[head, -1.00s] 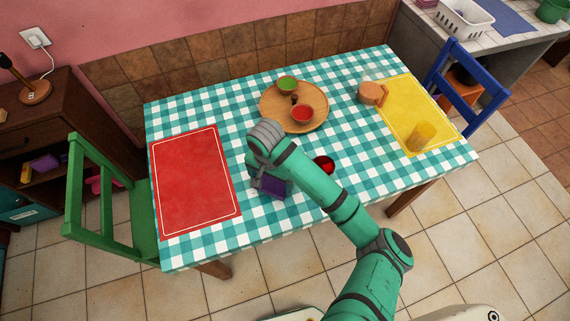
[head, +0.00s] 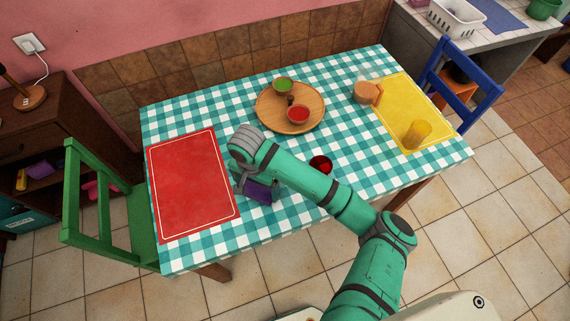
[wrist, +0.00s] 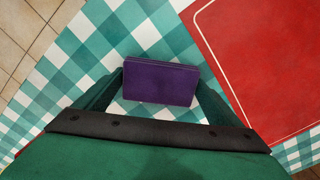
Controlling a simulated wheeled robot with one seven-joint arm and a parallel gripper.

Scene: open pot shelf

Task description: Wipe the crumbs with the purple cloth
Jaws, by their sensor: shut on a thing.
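The purple cloth (wrist: 160,82) is a folded block held between the two fingers of my gripper (wrist: 160,90) in the wrist view. In the head view the purple cloth (head: 259,190) shows below my gripper (head: 252,184), beside the right edge of the red placemat (head: 190,185). My gripper is shut on it, over the checked tablecloth (head: 330,90). I cannot tell whether the cloth touches the table. No crumbs can be made out in either view; some of the table is hidden by my arm.
A dark red bowl or cup (head: 320,164) stands close to my arm.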

